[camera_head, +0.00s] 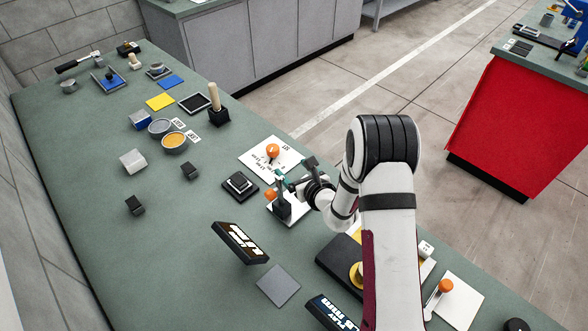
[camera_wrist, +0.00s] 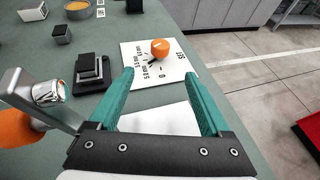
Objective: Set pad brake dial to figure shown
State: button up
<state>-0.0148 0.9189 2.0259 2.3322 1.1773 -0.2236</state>
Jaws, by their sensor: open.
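An orange knob (camera_head: 272,150) sits on a white plate with printed figures around it, at the middle of the bench. In the wrist view the orange knob (camera_wrist: 160,48) and its white plate (camera_wrist: 182,66) lie ahead, beyond my fingertips; the small print is hard to read. My gripper (camera_wrist: 159,75) has two teal fingers, spread apart with nothing between them. In the head view my gripper (camera_head: 281,178) is just in front of that plate. A dark sign (camera_head: 240,242) with white and orange marks stands tilted in front; its figures are too blurred to read.
A second orange-knobbed metal part (camera_wrist: 18,128) is close at my gripper's left. A black stepped block (camera_head: 240,185) lies left of my gripper. Another orange knob (camera_head: 446,285), a dark sign (camera_head: 332,313) and a grey square (camera_head: 278,285) lie nearer.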

aim_at(267, 147)
jog(key=shift+w, duration=0.1)
jog(key=w+n+g+y, duration=0.1)
jog(key=w+d+n+g+y, duration=0.1)
jog(key=w+n, duration=0.1)
jog(key=w+d+n+g+y, duration=0.1)
jog(key=w+y, duration=0.1)
jog(key=shift+w+d+f, duration=0.1)
jog(key=shift+d, duration=0.05)
jog(key=shift+w+f+n, duration=0.2)
jog(key=shift+n, duration=0.1)
jog(key=x, duration=1.5)
jog(key=shift+s+a+f, duration=0.1)
jog(key=shift+s+a, duration=0.05)
jog(key=shift+a, duration=0.1)
